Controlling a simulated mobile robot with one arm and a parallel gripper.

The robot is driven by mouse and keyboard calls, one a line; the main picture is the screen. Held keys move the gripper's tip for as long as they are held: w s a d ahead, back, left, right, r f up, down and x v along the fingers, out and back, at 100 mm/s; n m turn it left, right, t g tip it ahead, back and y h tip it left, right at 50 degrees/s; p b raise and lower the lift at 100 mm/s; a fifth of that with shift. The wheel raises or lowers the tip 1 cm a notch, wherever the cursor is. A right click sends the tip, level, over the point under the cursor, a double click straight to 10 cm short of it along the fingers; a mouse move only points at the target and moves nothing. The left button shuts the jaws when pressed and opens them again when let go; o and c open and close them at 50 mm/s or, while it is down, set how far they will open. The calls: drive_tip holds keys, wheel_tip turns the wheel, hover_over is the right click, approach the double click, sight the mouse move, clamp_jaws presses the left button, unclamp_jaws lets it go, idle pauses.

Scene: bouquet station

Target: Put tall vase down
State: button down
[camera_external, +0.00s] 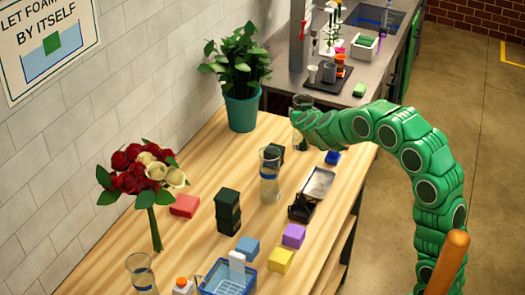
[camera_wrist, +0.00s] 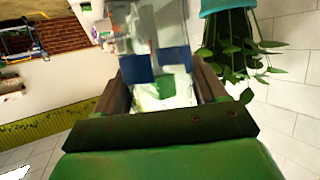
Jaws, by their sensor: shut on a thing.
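My gripper (camera_external: 306,118) is at the far right part of the wooden table, shut on a clear glass vase, taken as the tall vase (camera_external: 301,138). The vase looks upright, and its lower part shows beneath my gripper. I cannot tell whether its base touches the table. In the wrist view my gripper (camera_wrist: 165,92) has a dark finger on each side of the clear glass, with blue and green patches showing through or behind it. Another clear glass vase (camera_external: 270,178) with a blue band stands mid-table, and a third glass (camera_external: 141,275) stands at the front left.
A teal-potted plant (camera_external: 241,108) stands left of my gripper. On the wooden table (camera_external: 190,245) are a red-and-white bouquet (camera_external: 147,172), dark green blocks (camera_external: 228,210), coloured blocks, a metal tray (camera_external: 318,184) and a blue basket (camera_external: 228,280). A grey counter (camera_external: 280,80) lies behind.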

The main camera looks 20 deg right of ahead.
drive_tip(key=s+a+r+n+y, duration=0.1)
drive_tip(key=s+a+n+y, duration=0.15)
drive_tip(key=a, duration=1.25)
drive_tip(key=s+a+n+y, duration=0.1)
drive_tip(key=a+n+y, duration=0.25)
drive_tip(key=a, duration=1.05)
drive_tip(key=s+a+r+n+y, duration=0.1)
drive_tip(key=a+n+y, duration=0.15)
drive_tip(key=a, duration=1.25)
wheel_tip(320, 180, down, 9)
drive_tip(key=shift+m+g+y, duration=0.3)
drive_tip(key=shift+m+y, duration=0.05)
drive_tip(key=shift+f, duration=0.15)
drive_tip(key=shift+c, duration=0.3)
unclamp_jaws()
drive_tip(key=v, duration=1.2)
